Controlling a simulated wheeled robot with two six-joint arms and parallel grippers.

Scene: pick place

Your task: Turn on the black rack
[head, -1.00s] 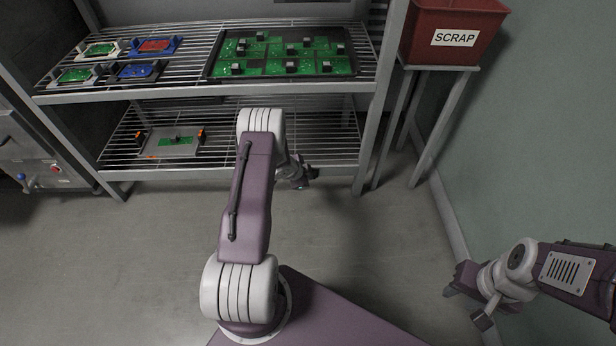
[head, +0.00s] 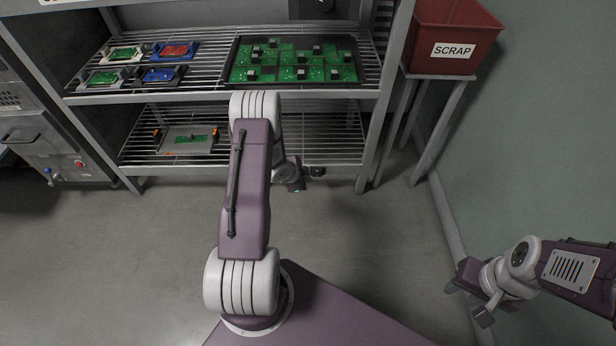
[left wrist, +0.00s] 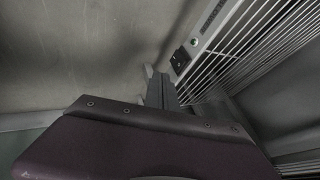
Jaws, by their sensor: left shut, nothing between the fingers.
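A metal wire-shelf rack (head: 230,95) stands ahead in the head view; its frame looks grey, and I see no rack that is plainly black. On its lower front edge is a small black part (head: 318,172). In the left wrist view, a black switch (left wrist: 180,60) and a small green light or button (left wrist: 194,42) sit on the shelf's edge strip. My left gripper (head: 298,186) is shut and empty, just in front of that edge. Its fingers (left wrist: 158,85) point close beside the switch; contact cannot be told. My right gripper (head: 464,296) hangs far right, its jaws unclear.
A tray of green circuit boards (head: 232,78) and several small board fixtures (head: 163,75) lie on the upper shelf. Another fixture (head: 190,140) is below. A red SCRAP bin (head: 455,30) stands right by the wall. Bare floor (head: 110,260) lies left.

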